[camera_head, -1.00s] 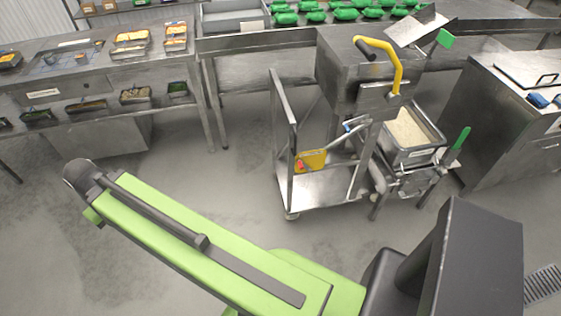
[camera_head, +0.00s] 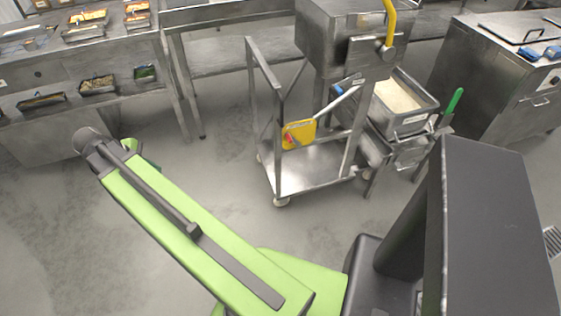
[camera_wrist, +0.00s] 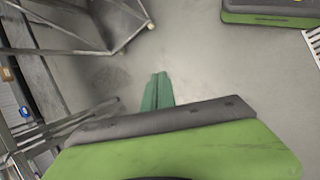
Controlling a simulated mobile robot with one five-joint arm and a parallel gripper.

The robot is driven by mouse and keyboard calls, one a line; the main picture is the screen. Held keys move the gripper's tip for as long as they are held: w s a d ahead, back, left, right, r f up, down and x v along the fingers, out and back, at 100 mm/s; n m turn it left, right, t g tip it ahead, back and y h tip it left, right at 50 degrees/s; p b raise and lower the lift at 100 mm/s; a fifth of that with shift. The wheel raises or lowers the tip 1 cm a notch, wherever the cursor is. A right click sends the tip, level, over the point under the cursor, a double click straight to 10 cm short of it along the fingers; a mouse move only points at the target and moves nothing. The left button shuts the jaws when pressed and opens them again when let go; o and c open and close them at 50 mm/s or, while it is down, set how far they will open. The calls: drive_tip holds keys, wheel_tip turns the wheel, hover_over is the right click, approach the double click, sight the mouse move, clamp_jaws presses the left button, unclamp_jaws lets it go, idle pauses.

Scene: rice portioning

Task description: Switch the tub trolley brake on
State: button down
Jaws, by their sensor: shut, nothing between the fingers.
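The steel tub trolley (camera_head: 320,178) stands on the floor at the centre of the head view, with an upright push frame on its left. A yellow plate (camera_head: 299,134) with a small red part sits at the trolley; I cannot tell if it is the brake. A steel tub (camera_head: 414,122) of pale rice stands behind and to the right. My gripper (camera_wrist: 157,90) shows in the wrist view as green fingers, shut and empty, over bare floor. It touches nothing visible.
A yellow-handled steel machine (camera_head: 340,45) rises behind the trolley. A counter with food trays (camera_head: 98,84) is at left, and a steel cabinet (camera_head: 490,75) is at right. The floor left of the trolley is clear. Steel frames fill the wrist view's left side.

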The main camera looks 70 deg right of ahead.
drive_tip(key=s+d+f+n+g+h+b, duration=0.1)
drive_tip(key=s+d+f+g+b, duration=0.1)
drive_tip(key=s+d+f+b, duration=0.6)
drive_tip(key=s+d+f+n+g+h+b, duration=0.1)
drive_tip(key=d+f+g+h+b, duration=0.3)
drive_tip(key=d, duration=0.8)
drive_tip(key=s+d+n+g+y+b, duration=0.1)
drive_tip(key=s+d+n+g+b, duration=0.1)
drive_tip(key=s+d+b, duration=0.7)
drive_tip(key=shift+s+d+f+g+y, duration=0.3)
drive_tip(key=shift+s+d+f, duration=0.25)
drive_tip(key=shift+d, duration=0.3)
drive_tip(key=shift+s, duration=0.1)
drive_tip(key=b, duration=0.2)
hover_over(278, 142)
drive_tip(key=s+a, duration=0.3)
drive_tip(key=a, duration=0.1)
drive_tip(key=shift+w+f, duration=0.25)
drive_tip(key=shift+f, duration=0.65)
